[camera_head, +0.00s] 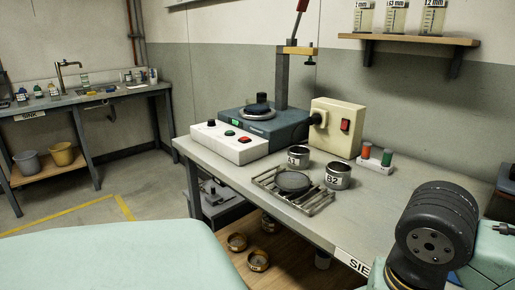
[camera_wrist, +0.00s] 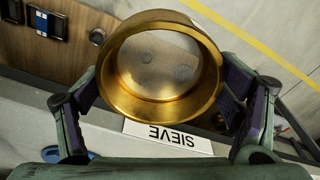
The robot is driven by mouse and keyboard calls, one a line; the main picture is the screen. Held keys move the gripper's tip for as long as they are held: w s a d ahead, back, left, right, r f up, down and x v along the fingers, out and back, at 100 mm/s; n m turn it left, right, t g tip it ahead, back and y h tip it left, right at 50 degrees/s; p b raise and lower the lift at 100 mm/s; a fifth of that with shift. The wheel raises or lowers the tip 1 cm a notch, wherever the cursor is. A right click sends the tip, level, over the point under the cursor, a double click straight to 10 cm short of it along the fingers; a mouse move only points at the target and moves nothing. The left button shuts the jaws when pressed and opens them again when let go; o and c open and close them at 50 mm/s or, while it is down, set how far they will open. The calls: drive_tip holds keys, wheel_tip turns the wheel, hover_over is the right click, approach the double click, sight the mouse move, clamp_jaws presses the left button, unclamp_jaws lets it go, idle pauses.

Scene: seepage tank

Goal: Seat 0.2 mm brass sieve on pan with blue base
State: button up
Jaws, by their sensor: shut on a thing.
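In the wrist view, my gripper (camera_wrist: 163,88) is shut on a brass sieve (camera_wrist: 166,112), with one finger on each side of its round wall. I look through its opening at a fine, translucent mesh. No size marking is readable on it. A small blue patch (camera_wrist: 78,154) shows at the lower left of the wrist view, partly hidden by my gripper; I cannot tell if it is the pan's blue base. In the head view, my gripper and the held sieve are not visible, and no pan with a blue base can be made out.
A white SIEVE label (camera_wrist: 168,137) is on the bench edge below the held sieve. Metal cups A2 (camera_head: 298,158) and B2 (camera_head: 337,178) stand by a wire rack (camera_head: 308,203) on the bench.

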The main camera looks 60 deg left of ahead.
drive_tip(key=w+d+f+m, duration=0.2)
drive_tip(key=w+d+f, duration=0.4)
drive_tip(key=f, duration=0.7)
drive_tip(key=w+d+f+m, duration=0.3)
drive_tip(key=w+d+f, duration=0.3)
drive_tip(key=f, duration=0.8)
drive_tip(key=w+d+f+m+h, duration=0.1)
drive_tip(key=w+d+f+m, duration=0.2)
drive_tip(key=w+d+f, duration=0.4)
wheel_tip(320, 180, down, 8)
drive_tip(key=shift+w+r, duration=0.25)
